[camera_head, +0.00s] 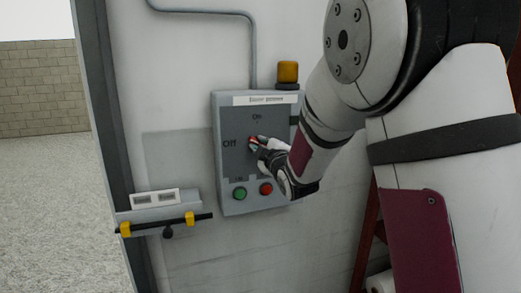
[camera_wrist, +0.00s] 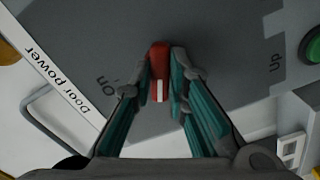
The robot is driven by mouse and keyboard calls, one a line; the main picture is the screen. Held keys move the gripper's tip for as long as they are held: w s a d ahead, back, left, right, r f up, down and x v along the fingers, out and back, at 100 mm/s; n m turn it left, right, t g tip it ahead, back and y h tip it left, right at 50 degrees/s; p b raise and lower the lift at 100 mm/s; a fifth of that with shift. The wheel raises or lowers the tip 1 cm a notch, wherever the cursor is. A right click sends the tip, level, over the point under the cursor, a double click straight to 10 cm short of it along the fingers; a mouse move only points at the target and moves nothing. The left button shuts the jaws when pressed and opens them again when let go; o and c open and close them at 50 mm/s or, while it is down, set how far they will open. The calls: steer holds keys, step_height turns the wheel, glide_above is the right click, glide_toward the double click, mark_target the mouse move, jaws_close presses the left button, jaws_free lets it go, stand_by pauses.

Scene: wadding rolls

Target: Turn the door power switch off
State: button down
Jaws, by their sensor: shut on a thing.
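The door power switch is a red handle with a white stripe (camera_wrist: 159,58) on a grey panel (camera_head: 233,185). My gripper (camera_head: 258,144) is at the switch, coming from the right. In the wrist view its two fingers (camera_wrist: 166,72) are shut on the red handle, one on each side. In the head view "On" is printed above the switch and "Off" to its left. In the wrist view the stripe points down the picture, to the right of the "On" print, apparently between the two positions. The "Off" print is hidden there by my gripper.
A green button (camera_head: 239,194) and a red button (camera_head: 266,188) sit low on the panel. An orange lamp (camera_head: 288,72) is at its upper right. A ledge with a black and yellow bar (camera_head: 165,225) juts out at lower left. A conduit (camera_head: 200,13) runs above.

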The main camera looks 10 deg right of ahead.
steer(key=n+b, duration=0.1)
steer(key=n, duration=0.4)
steer(key=shift+f+b, duration=0.15)
steer(key=shift+b, duration=0.25)
steer(key=shift+n, duration=0.3)
steer(key=c, duration=1.6)
jaws_free()
steer(key=shift+a, duration=0.1)
steer(key=shift+o, duration=0.2)
steer(key=s, duration=1.2)
steer(key=shift+d, duration=0.4)
